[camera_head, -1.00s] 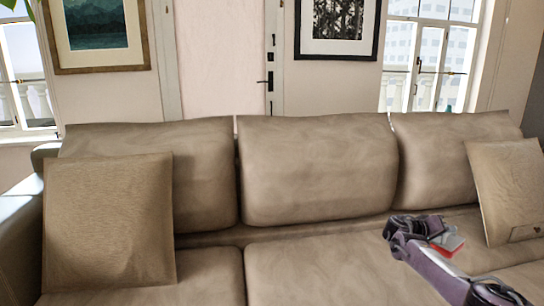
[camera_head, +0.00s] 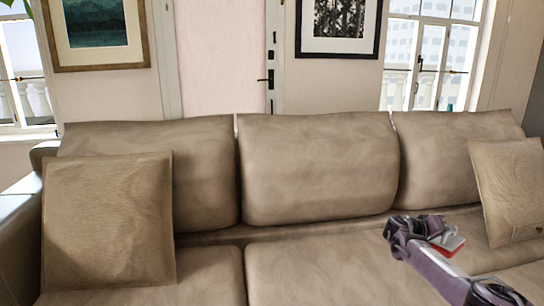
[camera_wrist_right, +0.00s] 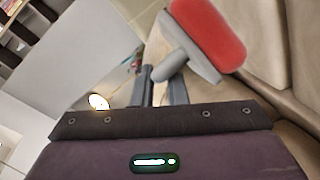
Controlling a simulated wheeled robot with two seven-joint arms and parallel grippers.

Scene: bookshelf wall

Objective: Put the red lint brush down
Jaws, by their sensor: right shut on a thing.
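The red lint brush (camera_wrist_right: 208,32) has a red roller head and a grey handle. In the right wrist view its handle sits between the fingers of my right gripper (camera_wrist_right: 163,88), which is shut on it. In the head view the brush (camera_head: 451,245) shows as a small red and grey patch beside my right gripper (camera_head: 432,240), in front of the sofa's right seat. I cannot tell whether the brush touches the seat cushion. My left gripper is not in view.
A beige sofa (camera_head: 320,170) fills the head view. A left pillow (camera_head: 108,222) and a right pillow (camera_head: 508,190) lean on its backrest. The seat cushions between them are clear. A wall with framed pictures, a door and windows stands behind.

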